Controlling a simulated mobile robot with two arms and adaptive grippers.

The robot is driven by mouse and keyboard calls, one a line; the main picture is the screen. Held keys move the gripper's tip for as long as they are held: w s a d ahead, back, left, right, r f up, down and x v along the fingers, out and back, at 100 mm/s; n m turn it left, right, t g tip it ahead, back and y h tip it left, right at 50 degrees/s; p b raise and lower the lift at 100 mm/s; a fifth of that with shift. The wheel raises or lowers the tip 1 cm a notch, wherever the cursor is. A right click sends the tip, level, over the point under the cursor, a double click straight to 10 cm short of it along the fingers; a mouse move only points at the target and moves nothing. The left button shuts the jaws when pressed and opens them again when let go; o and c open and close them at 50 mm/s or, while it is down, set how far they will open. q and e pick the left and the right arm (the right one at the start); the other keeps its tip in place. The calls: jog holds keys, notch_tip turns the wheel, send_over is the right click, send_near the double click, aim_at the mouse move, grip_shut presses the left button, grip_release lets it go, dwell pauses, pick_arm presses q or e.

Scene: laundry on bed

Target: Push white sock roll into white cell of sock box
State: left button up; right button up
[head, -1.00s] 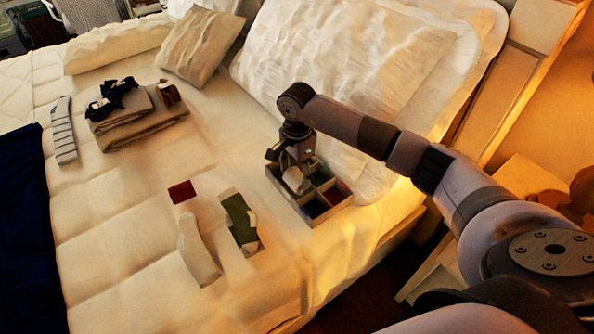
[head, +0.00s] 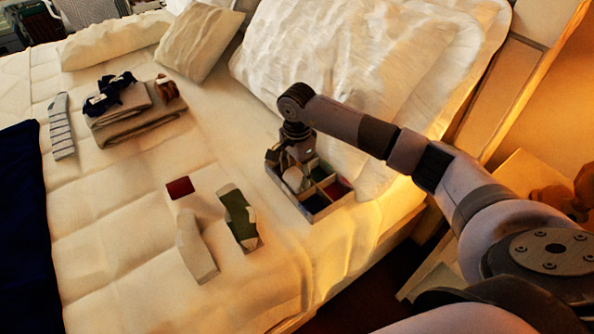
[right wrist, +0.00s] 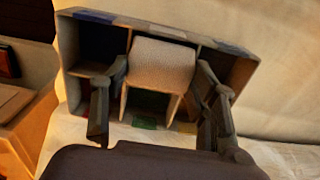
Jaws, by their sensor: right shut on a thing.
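The white sock roll (right wrist: 160,66) sits at the far middle of the sock box, in or over a cell; how deep it sits is unclear. It also shows under the gripper in the head view (head: 294,179). My right gripper (right wrist: 162,72) is shut on the roll, with one finger at each side. In the head view my right gripper (head: 288,158) points down over the box's left part. The sock box (head: 333,209) is an open divided box near the bed's edge. My left gripper is not in view.
A green-and-white sock (head: 239,217), a pale sock (head: 196,248) and a dark red square (head: 180,188) lie left of the box. A striped sock (head: 61,128) and folded grey cloth (head: 138,122) lie farther left. Pillows (head: 330,70) stand close behind the box.

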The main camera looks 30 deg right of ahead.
jog(key=shift+f+b, duration=0.5)
jog(key=shift+f, duration=0.15)
jog(key=shift+f, duration=0.15)
dwell(0.6)
jog(key=o, duration=1)
jog(key=shift+r, duration=0.2)
notch_tip(320, 180, up, 8)
jog(key=shift+f, duration=0.2)
jog(key=shift+r, duration=0.1)
